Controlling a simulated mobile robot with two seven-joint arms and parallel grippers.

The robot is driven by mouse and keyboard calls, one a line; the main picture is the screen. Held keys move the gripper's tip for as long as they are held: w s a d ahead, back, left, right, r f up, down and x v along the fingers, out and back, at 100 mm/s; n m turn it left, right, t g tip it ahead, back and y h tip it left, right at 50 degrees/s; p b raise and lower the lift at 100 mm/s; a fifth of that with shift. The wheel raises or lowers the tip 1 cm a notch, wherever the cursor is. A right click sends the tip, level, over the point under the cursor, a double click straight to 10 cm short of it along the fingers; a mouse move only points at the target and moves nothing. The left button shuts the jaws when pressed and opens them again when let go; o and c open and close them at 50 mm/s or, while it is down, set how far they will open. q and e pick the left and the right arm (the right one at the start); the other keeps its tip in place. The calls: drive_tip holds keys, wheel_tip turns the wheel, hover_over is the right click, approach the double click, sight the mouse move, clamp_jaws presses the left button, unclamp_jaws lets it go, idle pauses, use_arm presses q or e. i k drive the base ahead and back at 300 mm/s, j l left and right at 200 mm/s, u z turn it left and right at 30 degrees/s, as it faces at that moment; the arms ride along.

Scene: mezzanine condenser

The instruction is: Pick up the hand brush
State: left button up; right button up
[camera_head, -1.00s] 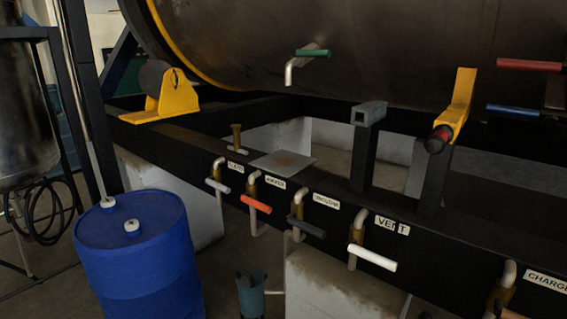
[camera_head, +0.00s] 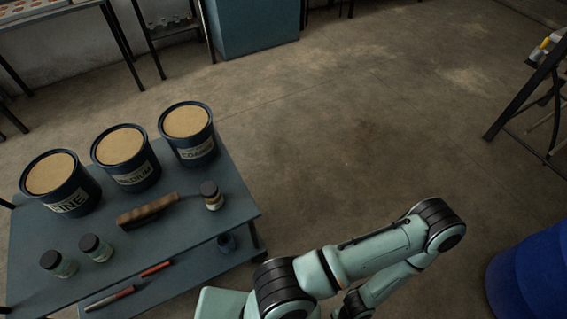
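The hand brush (camera_head: 148,209) lies on the top of a grey-blue table (camera_head: 215,234). It looks like a brown wooden piece with dark parts, set at a slant in front of the tubs. A pale green arm of mine with dark joints reaches in at the bottom, to the right of the table, and bends back down out of the frame. Neither of my grippers shows, so their state is hidden. Nothing touches the brush.
Tubs labelled FINE (camera_head: 59,184), MEDIUM (camera_head: 126,159) and COARSE (camera_head: 188,134) stand behind the brush. A small jar (camera_head: 211,196) stands to its right. Two more jars and red-handled tools are nearer the front. Open floor (camera_head: 350,130) lies right; a blue drum (camera_head: 535,275) stands far right.

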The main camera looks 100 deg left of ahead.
sight(136, 218)
drive_tip(key=u, duration=4.75)
drive_tip(key=i+j, duration=0.15)
drive_tip(key=j, duration=0.2)
drive_tip(key=i+j+z, duration=0.15)
drive_tip(key=j, duration=0.15)
drive_tip(key=i+j, duration=0.1)
drive_tip(key=j, duration=0.25)
drive_tip(key=i+j+z, duration=0.1)
drive_tip(key=j, duration=0.25)
